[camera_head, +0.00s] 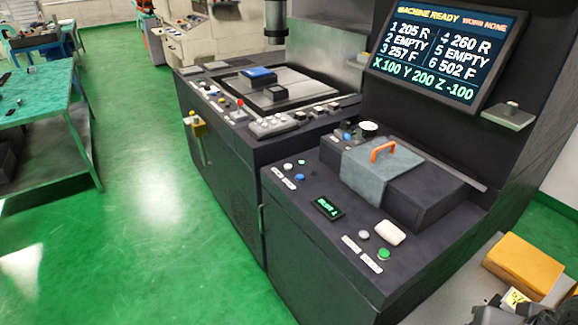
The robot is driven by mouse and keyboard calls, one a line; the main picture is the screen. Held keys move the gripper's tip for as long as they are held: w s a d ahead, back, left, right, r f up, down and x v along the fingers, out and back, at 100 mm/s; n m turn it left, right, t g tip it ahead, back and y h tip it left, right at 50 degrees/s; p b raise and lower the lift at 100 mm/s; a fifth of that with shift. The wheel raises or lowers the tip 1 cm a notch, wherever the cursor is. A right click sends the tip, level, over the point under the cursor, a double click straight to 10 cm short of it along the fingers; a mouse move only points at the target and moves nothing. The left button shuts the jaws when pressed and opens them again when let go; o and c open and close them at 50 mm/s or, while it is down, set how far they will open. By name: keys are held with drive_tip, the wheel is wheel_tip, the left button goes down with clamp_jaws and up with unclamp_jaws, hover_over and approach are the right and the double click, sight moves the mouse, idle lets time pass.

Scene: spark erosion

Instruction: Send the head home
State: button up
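The spark erosion machine's head, a dark cylinder (276,20), hangs above the work table (300,88); its top is cut off. The screen (445,52) reads "MACHINE READY", "WORK NONE" and "X 100 Y 200 Z -100", with slots 2 and 5 empty. On the near cabinet, a small green display (327,208) seems to read "SLOT 1". Near it are a blue button (300,177), a grey button (364,235) and a green button (384,254); their labels are too small to read. The front panel has a red-topped lever (239,110). My gripper is not discernible.
A grey cloth (380,172) and an orange handle (383,150) lie on the near cabinet's raised box. A white block (390,232) sits before it. A yellow box (523,265) is at the lower right. Green floor (150,190) is clear between the machine and a table (35,95).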

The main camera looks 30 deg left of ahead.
idle(0.3)
clamp_jaws()
idle(1.6)
